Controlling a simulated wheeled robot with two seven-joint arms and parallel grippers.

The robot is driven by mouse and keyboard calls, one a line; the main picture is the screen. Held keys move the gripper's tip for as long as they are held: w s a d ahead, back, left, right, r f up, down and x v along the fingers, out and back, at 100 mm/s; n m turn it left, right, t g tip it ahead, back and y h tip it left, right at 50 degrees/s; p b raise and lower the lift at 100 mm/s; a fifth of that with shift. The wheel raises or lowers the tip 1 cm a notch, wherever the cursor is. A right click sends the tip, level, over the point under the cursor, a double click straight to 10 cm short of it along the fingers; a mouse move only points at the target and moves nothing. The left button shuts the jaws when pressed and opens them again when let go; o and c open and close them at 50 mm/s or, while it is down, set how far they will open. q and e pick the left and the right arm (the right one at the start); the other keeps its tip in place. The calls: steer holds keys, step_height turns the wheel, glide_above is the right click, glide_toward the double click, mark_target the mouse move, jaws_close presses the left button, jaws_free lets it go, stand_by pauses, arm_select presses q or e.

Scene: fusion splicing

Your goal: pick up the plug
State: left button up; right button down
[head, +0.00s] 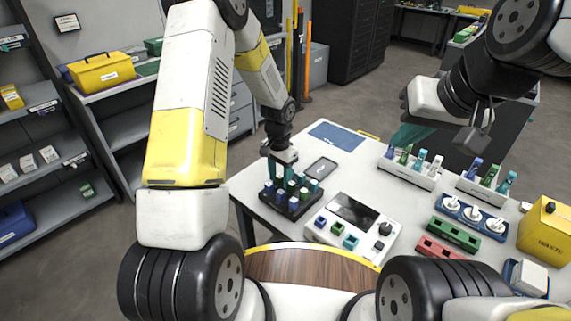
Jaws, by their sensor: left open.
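A black tray (291,207) sits at the left of the white table and holds several small plugs in blue, green and teal. A blue plug (269,187) stands at its left side.
A white device (352,222) with a dark screen and coloured sockets stands right of the tray. Racks of coloured connectors (409,172), a blue holder (470,217), green and red blocks and a yellow waste bin (546,230) fill the right. A phone-like dark panel (321,168) lies behind the tray.

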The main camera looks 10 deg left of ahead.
mark_target(280, 176)
arm_select(q)
steer(key=shift+c, duration=0.3)
jaws_close()
step_height(280, 176, up, 10)
steer(key=shift+r, duration=0.1)
